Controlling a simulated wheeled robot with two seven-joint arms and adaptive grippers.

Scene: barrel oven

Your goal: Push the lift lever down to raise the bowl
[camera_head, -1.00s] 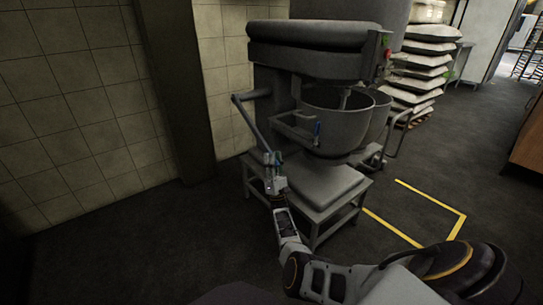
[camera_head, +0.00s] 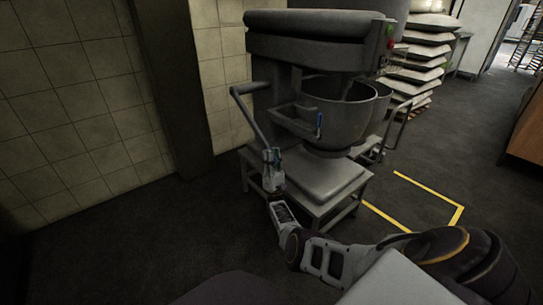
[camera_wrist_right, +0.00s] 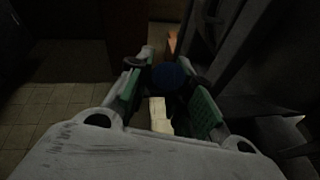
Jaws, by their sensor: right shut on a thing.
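The lift lever (camera_head: 251,117) is a grey cranked bar on the left side of the mixer (camera_head: 315,38). It slopes down and right to its lower end at my right gripper (camera_head: 271,156). In the right wrist view, the right gripper (camera_wrist_right: 168,92) has its green pads on either side of a dark blue round knob (camera_wrist_right: 167,75), shut on it. The grey metal bowl (camera_head: 340,110) hangs in its bracket below the mixer head, above the mixer's base. My left gripper is not in view.
A tiled wall and dark pillar (camera_head: 177,80) stand to the left. Stacked sacks (camera_head: 425,50) and a wheeled bowl cart (camera_head: 398,125) are behind right. Yellow tape (camera_head: 430,195) marks the floor right of the mixer. The floor in front is mostly clear.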

